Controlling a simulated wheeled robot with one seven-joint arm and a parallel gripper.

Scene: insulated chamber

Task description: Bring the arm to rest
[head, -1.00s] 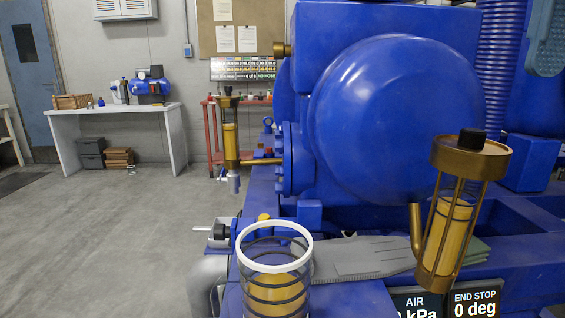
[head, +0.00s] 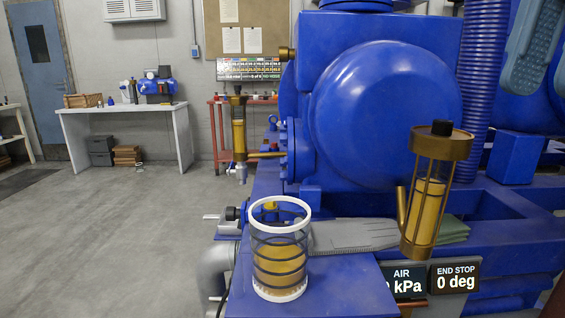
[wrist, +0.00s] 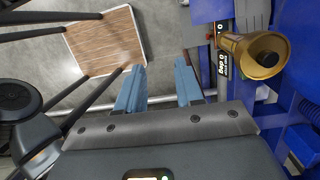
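My gripper (wrist: 160,88) shows in the wrist view with its two blue-grey fingers apart. Between them I see only grey floor and part of a pale pipe, so it is empty. To its right in that view, a brass round-ended part (wrist: 250,54) is near but apart from the fingers. In the head view, blue-grey slotted pieces (head: 528,48) hang in at the upper right edge. They look like my fingers, but I cannot tell for sure. The rest of my arm is out of the head view.
A clear canister with a white rim (head: 280,250) stands on the blue ledge. A brass-caged yellow cylinder (head: 430,195) is at the right, before the blue chamber (head: 375,115). A wood-topped stool or table (wrist: 105,42) lies left of the fingers. Open floor (head: 130,230) is at the left.

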